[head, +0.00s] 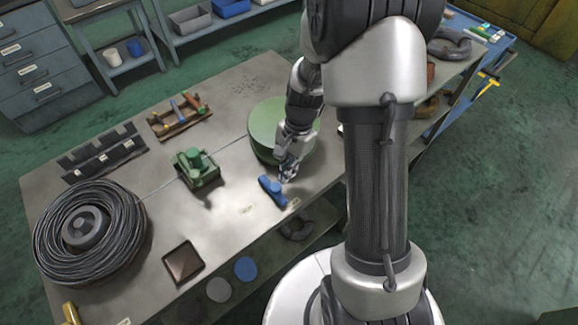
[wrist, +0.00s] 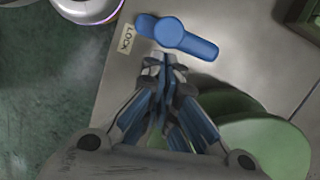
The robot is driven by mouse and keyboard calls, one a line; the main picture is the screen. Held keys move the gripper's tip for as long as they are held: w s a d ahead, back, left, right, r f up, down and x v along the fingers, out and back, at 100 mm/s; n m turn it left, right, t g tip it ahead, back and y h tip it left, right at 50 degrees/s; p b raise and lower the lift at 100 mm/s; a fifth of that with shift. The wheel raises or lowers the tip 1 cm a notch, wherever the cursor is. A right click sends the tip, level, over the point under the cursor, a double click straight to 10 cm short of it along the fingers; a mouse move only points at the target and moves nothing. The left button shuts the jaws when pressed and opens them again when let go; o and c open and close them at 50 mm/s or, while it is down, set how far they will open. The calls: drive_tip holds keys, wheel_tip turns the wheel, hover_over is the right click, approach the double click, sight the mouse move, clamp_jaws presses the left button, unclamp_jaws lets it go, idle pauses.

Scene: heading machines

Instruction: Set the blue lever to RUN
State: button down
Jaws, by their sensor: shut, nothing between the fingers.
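The blue lever (head: 271,189) lies on the grey bench top near its front edge. That narrower end lies beside a label reading LOCK (wrist: 126,39). In the head view a second pale label (head: 246,210) sits left of the lever, too small to read. My gripper (head: 287,176) is shut and empty, close beside the lever. In the wrist view its fingertips (wrist: 164,60) are just below the hub; I cannot tell whether they touch.
A green round disc (head: 262,118) stands behind my gripper. A small green machine (head: 196,168) stands left of the lever. A large wire coil (head: 118,235) and a brown square tray (head: 183,262) are farther left. Bench top around the second label is clear.

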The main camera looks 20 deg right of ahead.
drive_tip(key=shift+s, duration=0.1)
idle(0.3)
drive_tip(key=shift+s+a+m, duration=0.1)
drive_tip(key=shift+s+m, duration=0.05)
drive_tip(key=shift+m, duration=0.25)
